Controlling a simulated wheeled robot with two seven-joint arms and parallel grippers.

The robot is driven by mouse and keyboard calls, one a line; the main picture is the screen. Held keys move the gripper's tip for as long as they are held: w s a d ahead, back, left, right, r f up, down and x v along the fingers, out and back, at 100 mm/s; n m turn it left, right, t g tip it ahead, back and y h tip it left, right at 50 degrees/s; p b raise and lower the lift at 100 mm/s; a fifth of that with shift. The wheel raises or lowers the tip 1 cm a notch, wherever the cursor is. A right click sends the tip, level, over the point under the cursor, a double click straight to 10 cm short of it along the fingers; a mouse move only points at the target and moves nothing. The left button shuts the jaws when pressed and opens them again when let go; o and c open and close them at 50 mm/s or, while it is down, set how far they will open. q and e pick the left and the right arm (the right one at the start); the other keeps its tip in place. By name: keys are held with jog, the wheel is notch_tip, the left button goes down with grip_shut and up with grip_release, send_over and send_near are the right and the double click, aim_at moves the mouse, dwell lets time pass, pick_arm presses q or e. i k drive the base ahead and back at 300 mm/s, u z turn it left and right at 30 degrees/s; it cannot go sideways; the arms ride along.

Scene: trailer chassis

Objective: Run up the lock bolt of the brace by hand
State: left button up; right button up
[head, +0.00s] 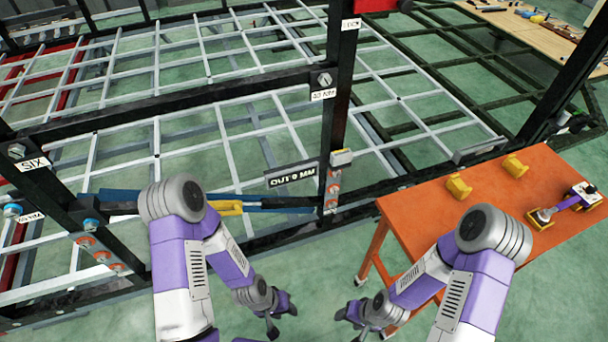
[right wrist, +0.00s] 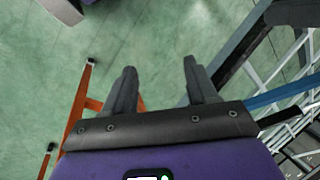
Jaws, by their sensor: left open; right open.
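The blue bar also shows at the right edge of the right wrist view (right wrist: 285,96). I cannot tell for sure which bolt is its lock bolt. A blue-headed bolt (head: 91,225) sits on the left post. My left gripper (head: 282,322) is open and empty over the floor, in front of the frame. My right gripper (head: 348,325) is open and empty, apart from everything, beside the orange table.
The orange table (head: 420,205) stands at the right with two yellow blocks (head: 458,187) and a purple-and-white tool (head: 565,203) on it. A black post (head: 340,110) rises behind my grippers, with orange-marked plates low down. Green floor (head: 310,290) is clear between the frame and table.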

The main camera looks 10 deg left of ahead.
aim_at(90, 224)
jog(key=u, duration=2.1)
